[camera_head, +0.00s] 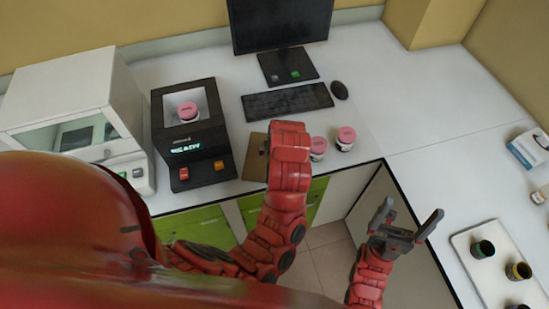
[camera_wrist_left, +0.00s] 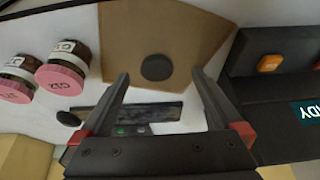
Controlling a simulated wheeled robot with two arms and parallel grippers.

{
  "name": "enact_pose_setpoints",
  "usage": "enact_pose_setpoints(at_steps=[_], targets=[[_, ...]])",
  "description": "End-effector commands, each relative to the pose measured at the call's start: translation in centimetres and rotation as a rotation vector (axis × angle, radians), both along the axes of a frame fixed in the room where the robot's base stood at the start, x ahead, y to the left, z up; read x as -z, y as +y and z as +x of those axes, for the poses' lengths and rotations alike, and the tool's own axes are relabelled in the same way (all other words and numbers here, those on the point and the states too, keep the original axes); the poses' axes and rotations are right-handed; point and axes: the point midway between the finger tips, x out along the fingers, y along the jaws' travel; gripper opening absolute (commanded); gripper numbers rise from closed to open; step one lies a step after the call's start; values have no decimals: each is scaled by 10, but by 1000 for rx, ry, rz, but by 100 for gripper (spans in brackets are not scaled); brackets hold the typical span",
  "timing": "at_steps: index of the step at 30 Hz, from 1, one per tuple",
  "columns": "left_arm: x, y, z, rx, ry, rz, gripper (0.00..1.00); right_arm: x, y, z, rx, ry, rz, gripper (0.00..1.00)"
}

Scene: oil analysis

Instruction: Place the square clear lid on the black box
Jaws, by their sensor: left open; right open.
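The square lid (camera_head: 255,160) lies on the counter just right of the black box, partly hidden by my left arm in the head view. In the left wrist view the lid (camera_wrist_left: 185,32) looks brownish, with a round black knob (camera_wrist_left: 157,67). My left gripper (camera_wrist_left: 161,75) is open, its fingertips on either side of the knob in that view; I cannot tell the height gap. The black box (camera_head: 217,146) has a pink-capped jar (camera_head: 187,111) in its top recess; the box (camera_wrist_left: 270,95) also shows in the wrist view. My right gripper (camera_head: 414,209) is open and empty, off the counter's front edge.
Two pink-capped jars (camera_head: 345,138) (camera_head: 318,148) stand right of the lid. A white machine (camera_head: 70,95) adjoins the box on the left. A keyboard (camera_head: 288,101), mouse (camera_head: 339,90) and monitor (camera_head: 280,22) are behind. A white tray (camera_head: 493,270) with jars is at right.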

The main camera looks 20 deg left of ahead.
Motion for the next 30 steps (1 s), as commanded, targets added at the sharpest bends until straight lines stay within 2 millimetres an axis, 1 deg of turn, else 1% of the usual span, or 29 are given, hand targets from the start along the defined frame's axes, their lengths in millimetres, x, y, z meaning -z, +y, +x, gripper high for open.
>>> enact_pose_setpoints(at_steps=[4, 6, 8, 13, 16, 22, 23, 24, 26, 30], targets=[[10, 5, 11, -3, 4, 0, 100, -4, 0, 0, 0, 0, 0, 96], [13, 7, 17, -4, 5, 1, 100, -13, 0, 0, 0, 0, 0, 96], [18, 8, 22, -3, 5, -1, 100, -18, 0, 0, 0, 0, 0, 96], [36, 12, 27, -2, 5, 0, 100, -24, 0, 0, 0, 0, 0, 96], [40, 13, 30, -2, -1, 0, 100, -24, 0, 0, 0, 0, 0, 96], [41, 12, 30, -1, -3, 0, 100, -24, 0, 0, 0, 0, 0, 96], [41, 12, 30, -1, -3, 0, 96, -24, 0, 0, 0, 0, 0, 96], [41, 12, 30, -1, -2, 0, 89, -24, 0, 0, 0, 0, 0, 96], [41, 12, 30, -1, -1, 0, 78, -24, 0, 0, 0, 0, 0, 96], [41, 12, 30, -1, -1, 0, 53, -24, 0, 0, 0, 0, 0, 96]])
